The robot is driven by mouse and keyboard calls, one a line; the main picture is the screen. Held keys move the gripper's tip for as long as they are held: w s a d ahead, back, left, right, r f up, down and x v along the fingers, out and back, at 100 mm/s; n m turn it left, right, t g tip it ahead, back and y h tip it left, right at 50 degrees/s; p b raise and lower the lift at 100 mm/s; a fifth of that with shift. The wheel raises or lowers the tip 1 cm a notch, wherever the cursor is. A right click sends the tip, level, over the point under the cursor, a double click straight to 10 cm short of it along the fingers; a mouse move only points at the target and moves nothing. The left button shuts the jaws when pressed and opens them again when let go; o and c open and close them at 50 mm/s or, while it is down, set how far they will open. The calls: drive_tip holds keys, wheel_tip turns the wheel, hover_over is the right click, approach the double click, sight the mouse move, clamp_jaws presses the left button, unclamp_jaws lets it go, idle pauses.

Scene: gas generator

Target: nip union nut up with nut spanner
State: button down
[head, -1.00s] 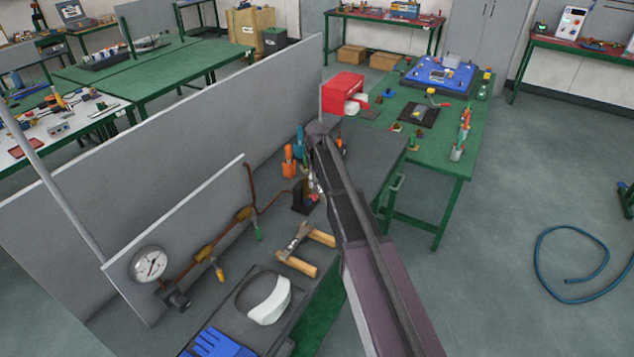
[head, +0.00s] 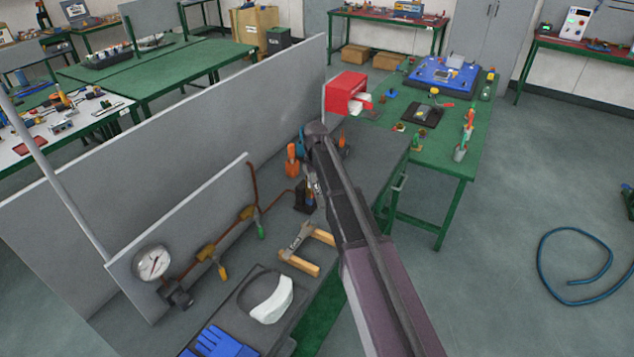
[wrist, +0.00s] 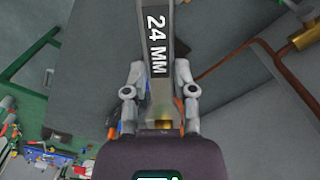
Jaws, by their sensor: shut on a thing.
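My gripper (wrist: 158,82) is shut on a grey spanner (wrist: 157,30) marked 24 MM; the spanner's shaft runs up between the two fingers and its far end is out of the wrist view. In the head view my arm hides most of the gripper and spanner above the bench. A copper pipe (wrist: 285,75) with a brass fitting (wrist: 304,36) lies to the right in the wrist view, apart from the fingers. I cannot pick out the union nut.
A pressure gauge (head: 152,262) stands at the line's near end. On the bench lie a tool with wooden handles (head: 300,266), a white-banded dark item (head: 268,300) and blue gloves (head: 215,341). A tall grey partition (head: 240,130) stands behind.

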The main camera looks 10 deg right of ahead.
drive_tip(key=shift+a+m, duration=0.3)
idle(0.4)
drive_tip(key=shift+a+m, duration=0.3)
drive_tip(key=shift+a, duration=0.15)
drive_tip(key=shift+a+m, duration=0.35)
drive_tip(key=shift+m, duration=0.25)
drive_tip(key=shift+a, duration=0.1)
idle(0.3)
drive_tip(key=shift+a+m, duration=0.35)
drive_tip(key=shift+m, duration=0.15)
drive_tip(key=shift+w+a, duration=0.1)
drive_tip(key=shift+a, duration=0.1)
